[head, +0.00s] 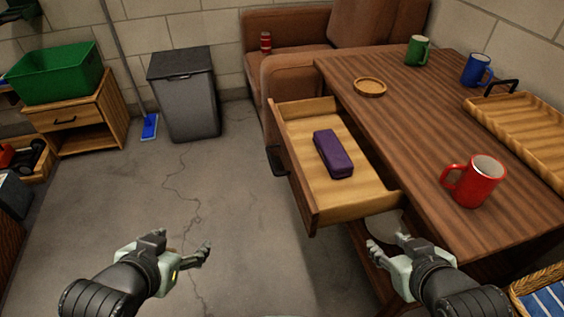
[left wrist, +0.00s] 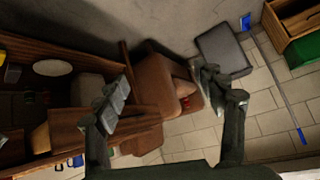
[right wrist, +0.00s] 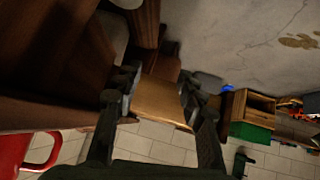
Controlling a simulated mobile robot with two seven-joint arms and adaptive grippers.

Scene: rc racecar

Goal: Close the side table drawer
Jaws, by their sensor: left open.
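The wooden table (head: 430,130) on the right has a drawer (head: 375,199) pulled well out on its left side. The drawer has a dark handle (head: 275,160) on its front panel and a purple case (head: 333,153) lying inside. My left gripper (head: 180,243) is open and empty over the floor, left of the drawer and apart from it. My right gripper (head: 388,240) is open near the drawer's near right corner, by the table's edge. In the right wrist view a wooden panel (right wrist: 158,101) shows between its spread fingers (right wrist: 158,92); contact cannot be told.
A red mug (head: 475,182), a green mug (head: 417,50), a blue mug (head: 476,70), a round coaster (head: 370,87) and a wooden tray (head: 520,127) are on the table. A brown sofa (head: 290,35) stands behind. The floor (head: 230,215) left of the drawer is clear.

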